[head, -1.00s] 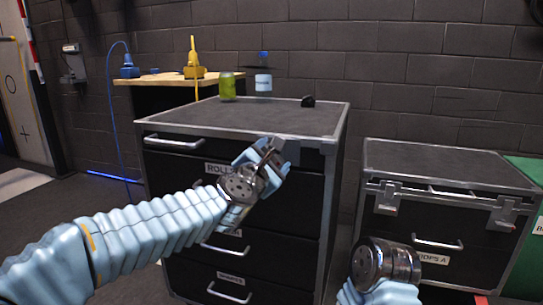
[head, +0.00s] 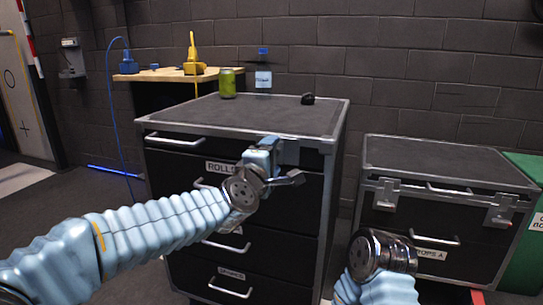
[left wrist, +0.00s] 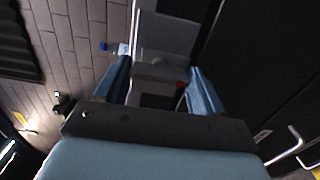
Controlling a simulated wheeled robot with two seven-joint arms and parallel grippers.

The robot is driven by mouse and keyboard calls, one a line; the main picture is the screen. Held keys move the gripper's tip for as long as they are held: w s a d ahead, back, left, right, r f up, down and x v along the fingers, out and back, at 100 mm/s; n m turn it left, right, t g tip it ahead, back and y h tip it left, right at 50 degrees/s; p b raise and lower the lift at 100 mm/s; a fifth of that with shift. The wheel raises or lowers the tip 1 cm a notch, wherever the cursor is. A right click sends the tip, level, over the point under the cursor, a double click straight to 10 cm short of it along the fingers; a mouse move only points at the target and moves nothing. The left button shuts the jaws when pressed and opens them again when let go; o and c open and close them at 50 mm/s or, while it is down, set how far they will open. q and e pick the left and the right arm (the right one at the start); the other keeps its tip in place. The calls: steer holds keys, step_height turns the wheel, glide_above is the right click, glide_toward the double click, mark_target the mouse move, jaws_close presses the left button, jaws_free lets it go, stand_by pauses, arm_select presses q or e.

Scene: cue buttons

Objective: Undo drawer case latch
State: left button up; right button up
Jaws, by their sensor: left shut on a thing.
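The drawer case (head: 235,262) is a tall black cabinet with metal edges, drawer handles and a label reading ROLLS. Its grey latch (head: 290,150) is at the top right of the front, partly covered by my left gripper. My left gripper (head: 270,146) is at the latch, upright against the case front. In the left wrist view its two blue fingers (left wrist: 160,88) are on either side of a grey latch part (left wrist: 158,72) and shut on it. My right arm's wrist shows at the lower right, but its gripper does not show.
A green can (head: 228,83), a bottle (head: 263,79) and a small black object (head: 308,99) show at the case top. A lower black case (head: 445,165) with two latches stands at the right. A wooden bench (head: 160,75) with yellow and blue tools is behind.

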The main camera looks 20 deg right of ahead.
arm_select(q)
steer(key=shift+f+m, duration=0.1)
steer(key=shift+m, duration=0.2)
steer(key=o, duration=1)
steer(key=b+v, duration=0.2)
steer(key=v, duration=1.1)
steer(key=shift+s+a, duration=0.25)
steer(key=shift+s, duration=0.1)
